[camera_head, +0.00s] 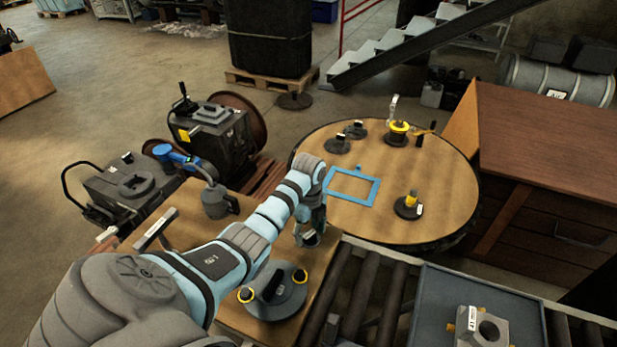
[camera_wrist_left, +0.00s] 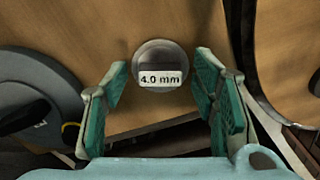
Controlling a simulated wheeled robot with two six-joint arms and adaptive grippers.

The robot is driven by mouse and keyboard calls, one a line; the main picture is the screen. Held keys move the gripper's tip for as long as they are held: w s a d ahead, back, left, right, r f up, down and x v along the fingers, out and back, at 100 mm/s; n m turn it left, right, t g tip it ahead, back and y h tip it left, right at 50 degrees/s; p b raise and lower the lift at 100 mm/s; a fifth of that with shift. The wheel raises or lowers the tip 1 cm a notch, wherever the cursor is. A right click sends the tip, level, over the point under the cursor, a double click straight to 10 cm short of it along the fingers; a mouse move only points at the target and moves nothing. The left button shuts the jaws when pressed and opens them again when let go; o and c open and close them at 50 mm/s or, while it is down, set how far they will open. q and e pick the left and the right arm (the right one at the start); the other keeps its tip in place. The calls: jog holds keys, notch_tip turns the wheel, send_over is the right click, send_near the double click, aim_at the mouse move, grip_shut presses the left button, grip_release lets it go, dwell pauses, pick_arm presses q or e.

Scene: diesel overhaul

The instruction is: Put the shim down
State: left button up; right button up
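The shim (camera_wrist_left: 160,64) is a small round grey disc with a white "4.0 mm" label, seen ahead of my left gripper in the left wrist view. It appears to rest on the wooden bench top (camera_wrist_left: 130,115) near its edge. My left gripper (camera_wrist_left: 160,95) is open. Its two teal finger pads are on either side of the shim, with a visible gap on both sides. In the head view my left gripper (camera_head: 311,228) points down over the bench's right corner and largely hides the shim. My right gripper is in neither view.
A large dark disc (camera_head: 272,293) with yellow rings lies beside the gripper. A round table (camera_head: 450,190) behind holds a blue frame (camera_head: 375,193), a yellow spool (camera_head: 399,128) and several labelled pieces. A roller conveyor (camera_head: 365,290) and a tray (camera_head: 432,300) stand to the right.

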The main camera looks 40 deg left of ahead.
aim_at(308, 233)
pick_arm(q)
notch_tip(308, 233, up, 12)
jog(key=p, duration=0.3)
jog(key=shift+r, duration=0.25)
jog(key=shift+f, duration=0.1)
